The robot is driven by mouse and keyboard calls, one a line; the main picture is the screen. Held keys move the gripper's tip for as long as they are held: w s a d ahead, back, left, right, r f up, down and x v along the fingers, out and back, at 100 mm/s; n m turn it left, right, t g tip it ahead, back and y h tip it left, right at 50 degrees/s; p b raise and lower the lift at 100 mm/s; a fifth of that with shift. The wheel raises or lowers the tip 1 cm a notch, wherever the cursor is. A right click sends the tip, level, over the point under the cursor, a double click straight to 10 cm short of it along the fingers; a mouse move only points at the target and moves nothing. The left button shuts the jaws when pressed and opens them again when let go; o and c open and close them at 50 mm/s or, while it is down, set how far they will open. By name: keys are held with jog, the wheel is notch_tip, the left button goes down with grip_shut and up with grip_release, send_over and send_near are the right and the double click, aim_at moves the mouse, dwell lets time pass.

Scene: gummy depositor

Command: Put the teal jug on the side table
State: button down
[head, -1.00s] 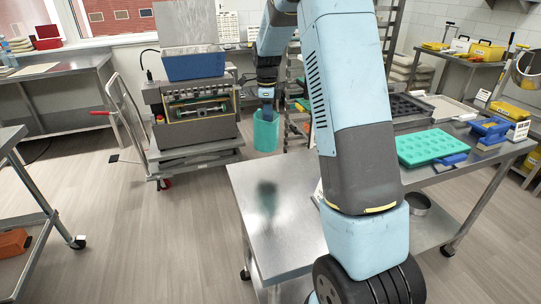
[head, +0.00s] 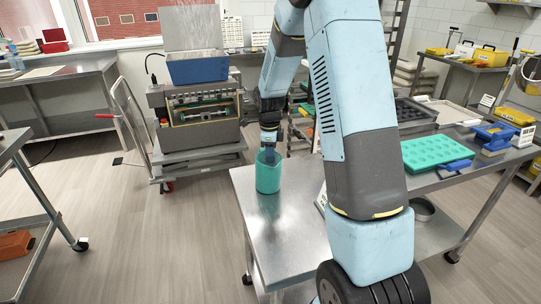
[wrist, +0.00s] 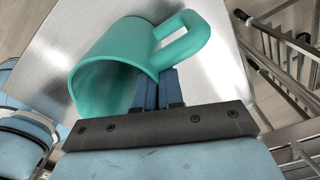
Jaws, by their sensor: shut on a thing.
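The teal jug (head: 268,176) is upright at the far left end of the steel table (head: 290,232) in the head view. Whether its base touches the tabletop or hangs just above it, I cannot tell. My gripper (head: 269,153) is at the jug's top rim. In the wrist view the jug (wrist: 105,62) shows its open mouth and its handle, and my blue gripper fingers (wrist: 160,88) are shut on it near the rim and the handle's root. The steel tabletop (wrist: 215,75) lies beyond the jug.
A teal mold tray (head: 437,152) and a blue tool (head: 495,133) lie on the table's right part. The depositor machine (head: 200,110) stands on a cart behind left. The front left tabletop is clear. A rack stands behind my arm.

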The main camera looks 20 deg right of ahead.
jog(key=c, duration=1.3)
grip_release()
jog(key=shift+o, duration=0.2)
jog(key=shift+r, duration=0.1)
notch_tip(320, 180, up, 10)
jog(key=shift+a+r, duration=0.1)
jog(key=shift+r, duration=0.05)
jog(key=s+r+n+t, duration=0.3)
jog(key=s+r+n, duration=0.7)
jog(key=s+r, duration=0.45)
jog(key=s+a+r+n+t, duration=0.1)
jog(key=s+n+t, duration=0.1)
jog(key=s+n, duration=1)
jog(key=shift+s+r+n+t, duration=0.2)
jog(key=shift+s+n+t, duration=0.15)
jog(key=shift+s, duration=2.7)
